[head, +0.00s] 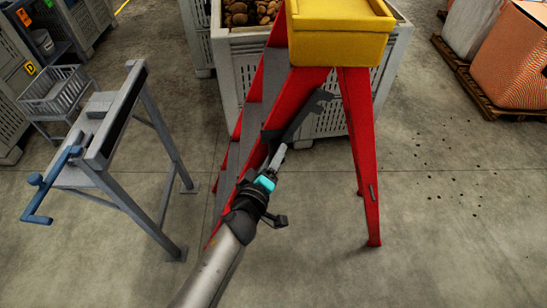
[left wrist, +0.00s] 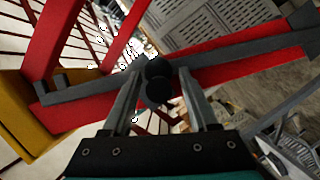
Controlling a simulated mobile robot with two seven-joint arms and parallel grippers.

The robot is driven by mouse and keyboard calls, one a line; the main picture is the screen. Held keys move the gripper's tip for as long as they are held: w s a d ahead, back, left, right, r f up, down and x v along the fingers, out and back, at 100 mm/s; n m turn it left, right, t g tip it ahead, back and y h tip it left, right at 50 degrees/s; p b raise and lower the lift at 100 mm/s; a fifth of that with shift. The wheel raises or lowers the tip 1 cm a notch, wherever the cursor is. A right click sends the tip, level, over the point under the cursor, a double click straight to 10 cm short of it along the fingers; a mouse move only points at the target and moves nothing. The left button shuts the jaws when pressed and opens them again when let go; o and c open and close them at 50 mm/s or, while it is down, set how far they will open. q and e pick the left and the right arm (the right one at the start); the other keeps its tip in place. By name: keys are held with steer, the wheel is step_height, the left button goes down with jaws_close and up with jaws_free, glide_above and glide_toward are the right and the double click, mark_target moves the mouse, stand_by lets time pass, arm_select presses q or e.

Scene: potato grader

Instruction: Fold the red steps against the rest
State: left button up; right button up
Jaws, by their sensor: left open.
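The red steps (head: 361,140) stand open on the floor, with a yellow top (head: 340,30), grey treads on the left side and a red rear leg on the right. A dark grey bar (head: 305,112) lies along the steps below the top. My left gripper (head: 279,154) is at this bar. In the left wrist view the grey bar (left wrist: 235,59) crosses ahead of a red rail, and a black round knob (left wrist: 157,80) is between the fingers of my left gripper (left wrist: 159,72). The fingers are open; whether they touch the knob is unclear. My right gripper is out of view.
A grey crate of potatoes (head: 398,45) stands just behind the steps. A grey metal stand with a blue crank handle (head: 50,190) is at the left, by a grey basket (head: 55,92). The right floor has scattered dark bits.

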arm_select(q)
jaws_close()
stand_by(0.4)
stand_by(0.9)
